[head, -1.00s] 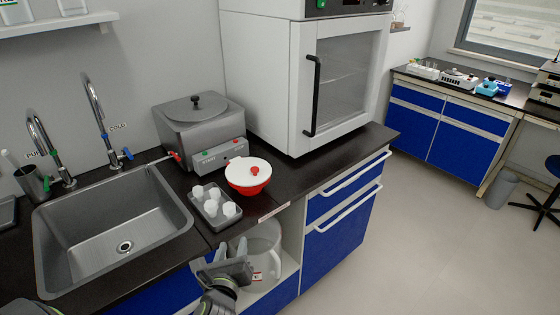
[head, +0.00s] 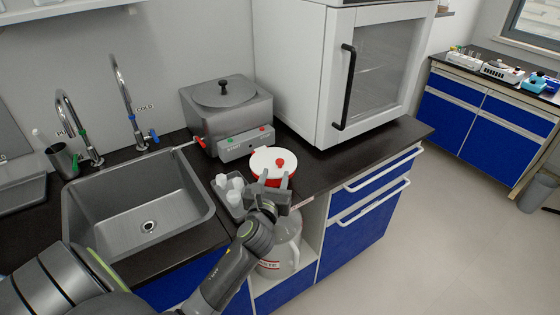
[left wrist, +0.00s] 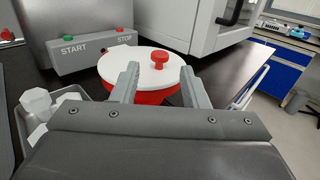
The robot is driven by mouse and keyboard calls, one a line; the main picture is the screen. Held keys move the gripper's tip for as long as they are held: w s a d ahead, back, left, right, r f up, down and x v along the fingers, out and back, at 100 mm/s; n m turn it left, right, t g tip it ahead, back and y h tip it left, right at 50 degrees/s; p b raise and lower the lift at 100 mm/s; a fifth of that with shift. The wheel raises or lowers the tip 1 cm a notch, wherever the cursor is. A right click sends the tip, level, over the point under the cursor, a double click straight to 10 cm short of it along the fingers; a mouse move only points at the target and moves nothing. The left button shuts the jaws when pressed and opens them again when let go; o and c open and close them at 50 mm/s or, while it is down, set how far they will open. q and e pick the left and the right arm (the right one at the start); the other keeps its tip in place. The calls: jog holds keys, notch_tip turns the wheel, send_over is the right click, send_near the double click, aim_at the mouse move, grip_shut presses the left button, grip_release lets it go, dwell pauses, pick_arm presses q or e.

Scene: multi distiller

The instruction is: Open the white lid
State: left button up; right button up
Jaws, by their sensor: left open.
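The white lid (head: 268,162) with a red knob (head: 279,163) sits on a red bowl (head: 275,182) on the dark counter. In the left wrist view the lid (left wrist: 140,66) lies flat just past my fingertips, with its red knob (left wrist: 158,59) right of centre. My left gripper (head: 274,178) is open in front of the bowl, and its fingers hide part of the bowl's front. In the left wrist view the gripper (left wrist: 158,80) has its two fingers apart with nothing between them but the view of the bowl. My right gripper is not in view.
A tray (head: 236,207) with several white cups stands left of the bowl. A steel distiller (head: 228,105) with START and STOP buttons is behind. A white oven (head: 310,80) stands at right, the sink (head: 140,200) at left. A clear jug (head: 280,255) is below.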

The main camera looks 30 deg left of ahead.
aim_at(279, 163)
pick_arm(q)
jog(key=x, duration=0.7)
jog(key=shift+w, duration=0.2)
jog(key=shift+c, duration=0.2)
grip_shut()
